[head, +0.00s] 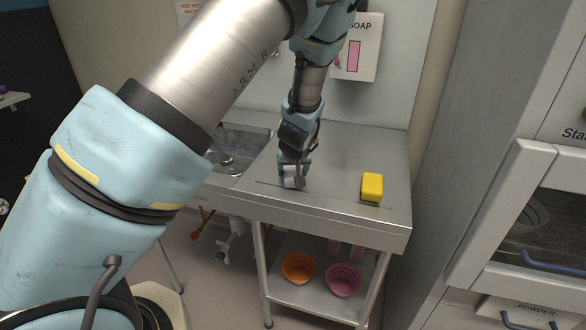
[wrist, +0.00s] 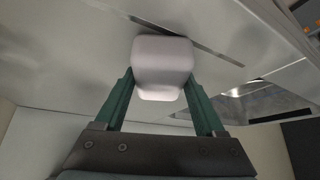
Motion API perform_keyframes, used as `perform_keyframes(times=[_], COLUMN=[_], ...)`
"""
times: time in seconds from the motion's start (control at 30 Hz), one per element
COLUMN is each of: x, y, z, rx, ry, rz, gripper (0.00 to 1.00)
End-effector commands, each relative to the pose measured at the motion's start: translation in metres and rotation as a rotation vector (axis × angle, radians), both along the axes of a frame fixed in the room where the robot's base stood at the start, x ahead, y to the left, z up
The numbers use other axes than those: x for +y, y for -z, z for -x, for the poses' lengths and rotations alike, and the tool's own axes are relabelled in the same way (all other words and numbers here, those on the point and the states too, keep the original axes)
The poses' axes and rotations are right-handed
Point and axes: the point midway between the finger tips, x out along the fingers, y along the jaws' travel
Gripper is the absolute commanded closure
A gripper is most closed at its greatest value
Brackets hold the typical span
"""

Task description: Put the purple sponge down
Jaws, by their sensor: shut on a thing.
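My gripper (head: 292,176) points down at the steel counter (head: 335,150), near its front left part. In the wrist view its two green fingers (wrist: 162,95) are shut on a pale, rounded block (wrist: 162,60). The block looks whitish with a faint lilac tint, not clearly purple. In the head view the pale block (head: 292,183) shows at the fingertips, close to the counter top. I cannot tell whether it touches the counter. A yellow sponge-like block (head: 372,187) lies on the counter to the right of my gripper.
A sink (head: 232,150) is left of the counter. A soap dispenser (head: 354,48) hangs on the wall behind. An orange bowl (head: 298,268) and a pink bowl (head: 342,280) sit on the lower shelf. A grey cabinet (head: 520,210) stands at right. Counter behind the yellow block is clear.

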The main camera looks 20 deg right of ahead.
Motion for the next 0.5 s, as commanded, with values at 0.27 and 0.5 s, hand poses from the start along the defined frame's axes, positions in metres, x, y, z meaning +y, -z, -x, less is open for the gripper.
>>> perform_keyframes(times=[0.27, 0.5], x=[-0.0003, -0.0003], y=[0.0037, 0.0023], z=[0.0, 0.0], rx=[0.0, 0.0], ry=[0.0, 0.0], rz=[0.0, 0.0], gripper=[0.8, 0.04])
